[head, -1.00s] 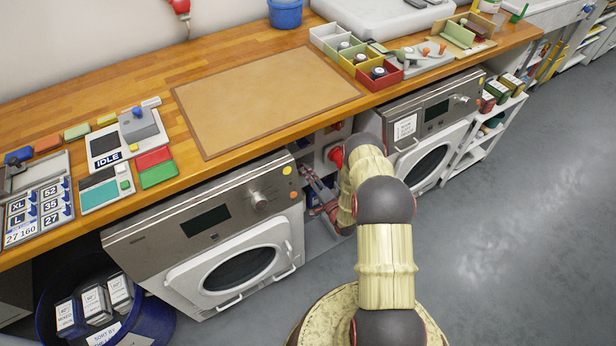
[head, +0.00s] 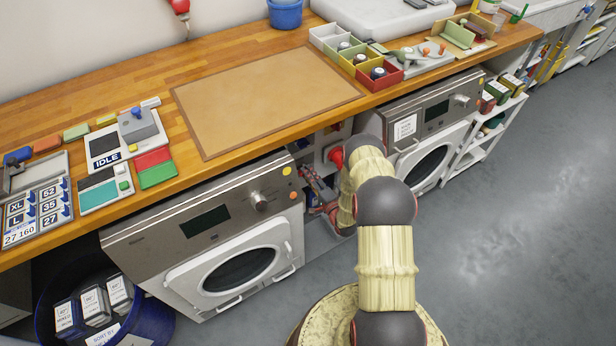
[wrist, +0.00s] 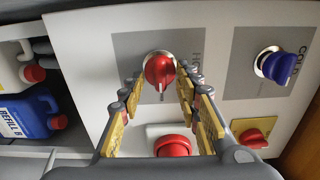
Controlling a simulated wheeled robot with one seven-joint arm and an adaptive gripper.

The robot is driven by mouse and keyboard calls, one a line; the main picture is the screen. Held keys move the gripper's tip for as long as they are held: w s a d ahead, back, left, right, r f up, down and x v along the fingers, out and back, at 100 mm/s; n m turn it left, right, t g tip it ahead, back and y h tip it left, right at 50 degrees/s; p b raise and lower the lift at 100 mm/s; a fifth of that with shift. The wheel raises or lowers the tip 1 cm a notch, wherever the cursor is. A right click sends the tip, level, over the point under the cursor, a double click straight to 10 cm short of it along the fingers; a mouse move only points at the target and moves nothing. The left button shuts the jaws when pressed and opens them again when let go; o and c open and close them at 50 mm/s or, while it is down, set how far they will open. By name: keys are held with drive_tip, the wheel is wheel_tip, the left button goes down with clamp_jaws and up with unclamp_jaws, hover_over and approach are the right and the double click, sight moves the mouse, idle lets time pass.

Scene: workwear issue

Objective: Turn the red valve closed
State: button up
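The red valve (wrist: 160,70) is a round knob with a pale pointer line on a silvery collar. It is on a grey square of a white panel (wrist: 85,45), beside lettering that appears to read HOT. My gripper (wrist: 158,78) is open, with one yellow-padded finger on each side of the red valve. The fingertips are close to its sides; I cannot tell whether they touch it. In the head view my gripper (head: 312,188) reaches into the gap between two washing machines under the counter, and the valve cannot be made out there.
A blue valve (wrist: 275,65) marked COLD is to the right. A red knob (wrist: 172,146) sits below between the fingers, and another red knob (wrist: 253,138) at lower right. A blue refill bottle (wrist: 30,115) stands on a shelf at left. Washing machines (head: 285,190) flank the gap.

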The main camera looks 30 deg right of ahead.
drive_tip(key=o, duration=0.4)
drive_tip(key=s, duration=1.2)
drive_tip(key=shift+d, duration=0.2)
